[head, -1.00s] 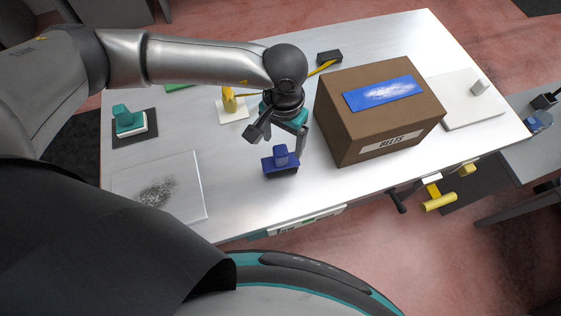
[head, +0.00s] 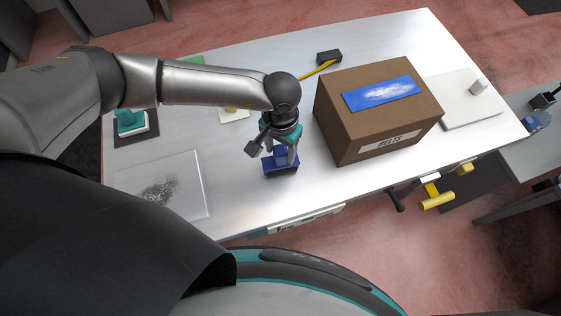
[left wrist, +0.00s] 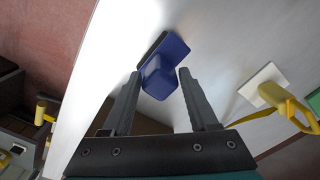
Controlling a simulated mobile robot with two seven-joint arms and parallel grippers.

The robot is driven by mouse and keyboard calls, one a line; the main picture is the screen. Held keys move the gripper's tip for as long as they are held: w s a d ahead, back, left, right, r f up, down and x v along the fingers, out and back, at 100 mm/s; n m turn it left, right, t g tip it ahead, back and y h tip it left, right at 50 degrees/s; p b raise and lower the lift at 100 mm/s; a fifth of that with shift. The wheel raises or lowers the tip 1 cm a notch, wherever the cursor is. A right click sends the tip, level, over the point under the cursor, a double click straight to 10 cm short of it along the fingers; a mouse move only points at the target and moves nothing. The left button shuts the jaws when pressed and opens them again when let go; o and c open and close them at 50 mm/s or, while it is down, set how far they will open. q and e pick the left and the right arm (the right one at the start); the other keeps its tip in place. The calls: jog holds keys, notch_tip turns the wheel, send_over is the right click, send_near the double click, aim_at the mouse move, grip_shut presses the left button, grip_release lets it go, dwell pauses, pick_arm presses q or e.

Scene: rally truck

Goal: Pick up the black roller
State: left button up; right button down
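A black cylindrical piece (head: 397,200), possibly the black roller, hangs at the table's front edge beside a yellow roller-like tool (head: 438,200). My left gripper (head: 281,160) is far to its left, pointing down over a dark blue block with a knob (head: 282,168), which looks like a stamp. In the left wrist view, my left gripper (left wrist: 160,76) is open, with the blue block (left wrist: 167,66) between and just beyond its fingertips. I cannot tell whether they touch. No black roller is between the fingers. My right gripper is not in view.
A brown box (head: 380,110) with a blue sheet on top stands right of my left gripper. A teal stamp (head: 130,119), a clear plate with dark specks (head: 190,193) and a black block (head: 329,57) are on the table (head: 225,150). The table's front left is partly bare.

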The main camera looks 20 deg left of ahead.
pick_arm(q)
grip_shut()
dwell(1.0)
